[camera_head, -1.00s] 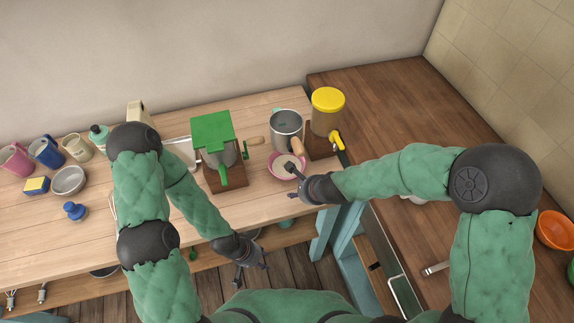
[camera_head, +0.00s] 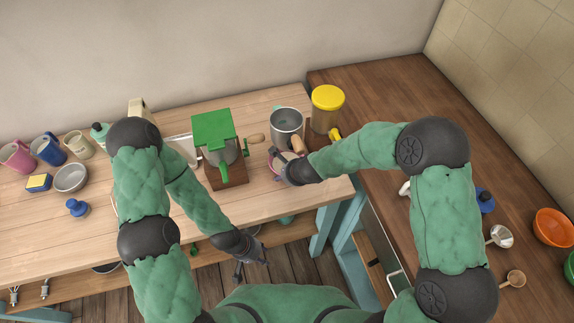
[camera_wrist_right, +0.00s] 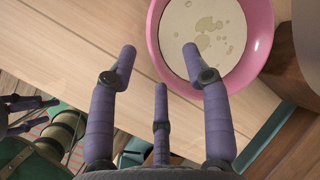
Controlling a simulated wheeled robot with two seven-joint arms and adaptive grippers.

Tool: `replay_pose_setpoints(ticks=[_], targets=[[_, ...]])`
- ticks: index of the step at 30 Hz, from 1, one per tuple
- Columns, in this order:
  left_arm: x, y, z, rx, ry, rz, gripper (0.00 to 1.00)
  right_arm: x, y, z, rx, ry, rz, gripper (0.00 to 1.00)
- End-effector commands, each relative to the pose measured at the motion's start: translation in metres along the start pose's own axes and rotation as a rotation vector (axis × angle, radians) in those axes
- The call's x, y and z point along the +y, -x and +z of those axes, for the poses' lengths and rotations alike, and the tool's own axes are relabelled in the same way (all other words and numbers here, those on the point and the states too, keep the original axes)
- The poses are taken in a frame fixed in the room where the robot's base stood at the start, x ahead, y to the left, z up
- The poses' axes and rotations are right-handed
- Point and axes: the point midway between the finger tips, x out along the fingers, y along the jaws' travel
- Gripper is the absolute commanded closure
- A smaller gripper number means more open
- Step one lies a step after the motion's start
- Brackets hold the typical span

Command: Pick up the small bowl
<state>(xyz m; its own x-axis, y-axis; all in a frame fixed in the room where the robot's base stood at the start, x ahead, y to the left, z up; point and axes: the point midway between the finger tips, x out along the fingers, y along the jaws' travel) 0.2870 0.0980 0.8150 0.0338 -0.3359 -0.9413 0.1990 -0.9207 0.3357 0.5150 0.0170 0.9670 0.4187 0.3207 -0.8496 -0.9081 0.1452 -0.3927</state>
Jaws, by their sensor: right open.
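A small pink bowl (camera_head: 270,160) with pale contents stands on the light wooden counter, largely hidden by my right gripper (camera_head: 280,158) in the head view. In the right wrist view the pink bowl (camera_wrist_right: 262,30) fills the upper right. There my right gripper (camera_wrist_right: 159,55) is open and empty. One fingertip overlaps the bowl's inside near its left wall, and another is outside, left of the rim. Contact cannot be told. My left gripper (camera_head: 251,264) is open and empty, low in front of the counter, away from the bowl.
A metal pot (camera_head: 287,122) and a yellow-lidded jar (camera_head: 327,105) stand close behind the bowl. A green-topped grinder (camera_head: 213,126) is to its left. A grey bowl (camera_head: 71,178) and mugs are far left. An orange bowl (camera_head: 553,227) is far right.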

Motion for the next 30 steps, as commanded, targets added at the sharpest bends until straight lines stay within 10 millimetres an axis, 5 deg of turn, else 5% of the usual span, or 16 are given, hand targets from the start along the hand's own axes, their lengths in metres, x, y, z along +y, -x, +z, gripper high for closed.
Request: replay_pose_setpoints(ticks=[4, 13, 18, 30], targets=[[-0.002, -0.006, 0.000, 0.000, 0.000, 0.000, 0.60, 0.000, -0.017, 0.000, 0.000, 0.001, 0.000, 0.51], [-0.002, -0.006, 0.000, 0.000, 0.000, 0.000, 0.60, -0.001, -0.019, 0.000, 0.000, 0.001, -0.001, 0.51], [-0.002, -0.006, 0.000, 0.000, 0.000, 0.000, 0.60, 0.000, -0.019, 0.000, 0.000, 0.001, -0.001, 0.99], [-0.002, -0.006, 0.000, 0.000, 0.000, 0.000, 0.60, -0.001, -0.018, 0.000, -0.001, 0.001, -0.002, 1.00]])
